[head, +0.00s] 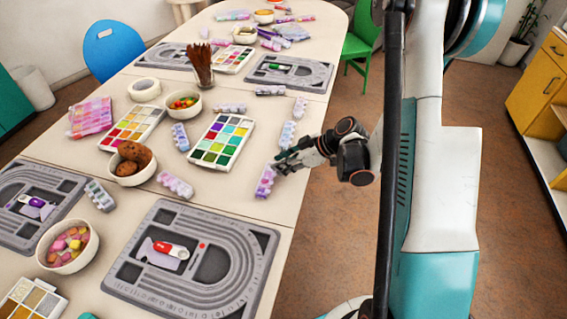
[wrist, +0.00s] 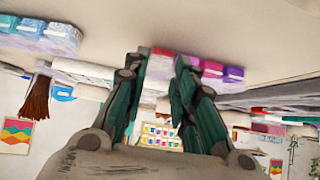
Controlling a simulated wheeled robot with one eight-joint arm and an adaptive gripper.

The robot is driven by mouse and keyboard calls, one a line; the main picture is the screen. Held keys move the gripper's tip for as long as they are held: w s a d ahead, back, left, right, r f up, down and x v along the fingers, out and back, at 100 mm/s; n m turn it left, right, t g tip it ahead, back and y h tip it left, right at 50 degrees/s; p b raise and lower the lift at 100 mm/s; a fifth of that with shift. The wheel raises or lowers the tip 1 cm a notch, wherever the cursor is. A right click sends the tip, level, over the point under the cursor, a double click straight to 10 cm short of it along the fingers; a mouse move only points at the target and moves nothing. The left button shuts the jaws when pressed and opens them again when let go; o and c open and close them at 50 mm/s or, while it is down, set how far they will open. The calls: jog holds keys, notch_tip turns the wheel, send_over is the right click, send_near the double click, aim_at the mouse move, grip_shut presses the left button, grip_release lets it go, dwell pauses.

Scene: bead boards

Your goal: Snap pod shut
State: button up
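A small pod with purple and pink compartments (head: 265,182) lies near the table's right edge in the head view. My gripper (head: 281,164) is low beside its far end. I cannot tell whether they touch. In the wrist view, a purple and magenta row of compartments (wrist: 222,73), seemingly this pod, shows just right of the fingers. Whether any of the pod's lids stands open is too small to tell.
Similar pods lie nearby, one pale pink (head: 175,184) and one pale (head: 287,134). A paint palette (head: 222,141) lies left of my gripper. A grey bead board (head: 262,237) with a red and white item (head: 171,250) is nearer. Floor (head: 333,235) is open to the right.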

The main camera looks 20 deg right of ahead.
dwell(0.4)
jog(key=h, duration=0.1)
jog(key=r+g+h, duration=0.1)
jog(key=a+r+g, duration=0.1)
jog(key=shift+w+h, duration=0.25)
jog(key=shift+h, duration=0.15)
jog(key=shift+w+a+r+g+h+p, duration=0.25)
jog(key=shift+a+r+g+h+p, duration=0.15)
jog(key=shift+g+h+p, duration=0.3)
jog(key=shift+w+a+r+g+h+p, duration=0.3)
jog(key=shift+g+h+p, duration=0.1)
jog(key=shift+h+p, duration=0.35)
jog(key=shift+w+a+r+g+h+p, duration=0.15)
jog(key=shift+w+a+g+h+p, duration=0.15)
jog(key=shift+g+h, duration=0.45)
notch_tip(320, 180, up, 14)
jog(key=p, duration=0.5)
jog(key=shift+h, duration=0.3)
jog(key=shift+s, duration=0.1)
